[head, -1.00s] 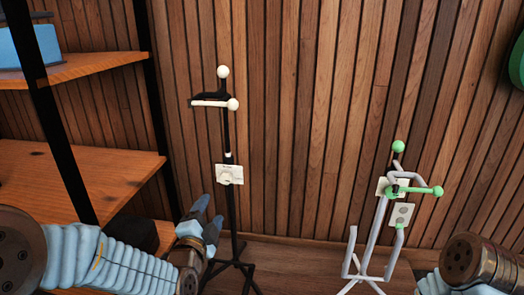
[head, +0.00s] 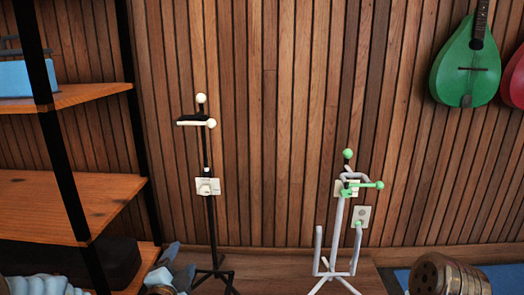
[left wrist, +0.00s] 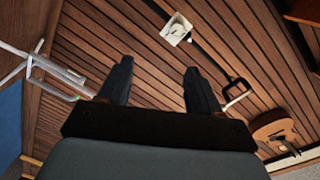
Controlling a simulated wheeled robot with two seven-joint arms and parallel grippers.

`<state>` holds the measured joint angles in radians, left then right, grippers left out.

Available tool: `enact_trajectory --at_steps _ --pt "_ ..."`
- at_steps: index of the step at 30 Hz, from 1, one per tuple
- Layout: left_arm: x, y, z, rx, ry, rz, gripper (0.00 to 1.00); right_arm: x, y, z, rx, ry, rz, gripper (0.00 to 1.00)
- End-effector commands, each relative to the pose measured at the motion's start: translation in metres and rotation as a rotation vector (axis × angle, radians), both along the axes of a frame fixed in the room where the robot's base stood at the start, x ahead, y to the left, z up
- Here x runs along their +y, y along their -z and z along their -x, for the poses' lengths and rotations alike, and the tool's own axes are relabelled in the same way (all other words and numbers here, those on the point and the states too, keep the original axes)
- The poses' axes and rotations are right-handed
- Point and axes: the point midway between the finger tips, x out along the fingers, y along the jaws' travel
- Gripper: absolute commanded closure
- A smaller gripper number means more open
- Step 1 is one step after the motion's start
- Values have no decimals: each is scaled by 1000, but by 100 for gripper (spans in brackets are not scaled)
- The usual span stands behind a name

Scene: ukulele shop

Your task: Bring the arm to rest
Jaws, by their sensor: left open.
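My left gripper (head: 178,267) shows at the bottom left of the head view, with only its blue-grey fingers and part of the blue arm in frame. In the left wrist view its two dark fingers (left wrist: 157,75) stand wide apart with nothing between them. It is near the foot of the black stand (head: 211,230) and beside the lower shelf; I cannot tell the exact gap. My right gripper is out of view.
Wooden shelves (head: 70,205) on black posts stand at left. A white stand with green tips (head: 338,235) stands right of the black one. A green instrument (head: 465,70) and a red one (head: 513,80) hang on the slatted wall. A brown ukulele (left wrist: 273,128) shows in the left wrist view.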

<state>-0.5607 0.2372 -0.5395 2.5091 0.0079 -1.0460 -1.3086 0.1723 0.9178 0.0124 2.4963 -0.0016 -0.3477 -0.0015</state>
Motion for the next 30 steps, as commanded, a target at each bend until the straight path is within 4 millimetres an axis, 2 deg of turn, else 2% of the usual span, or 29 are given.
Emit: enact_trajectory --at_steps 8,14,17,20,21,24,27,30 --pt "-6 62 2 189 -5 135 37 0 0 1 1 0 0 41" --pt "-12 138 18 427 -53 318 37 0 0 1 1 0 0 41" --pt "-16 186 35 585 -110 442 37 0 0 1 1 0 0 41" --pt "-22 242 65 781 -206 602 37 0 0 1 1 0 0 41" --pt "-25 264 81 865 -259 674 37 0 0 1 1 0 0 41" --pt "-37 313 124 1069 -407 851 37 0 0 1 1 0 0 41" --pt "-52 347 168 1249 -568 1008 37 0 0 1 1 0 0 41" --pt "-70 371 212 1415 -744 1150 37 0 0 1 1 0 0 41"
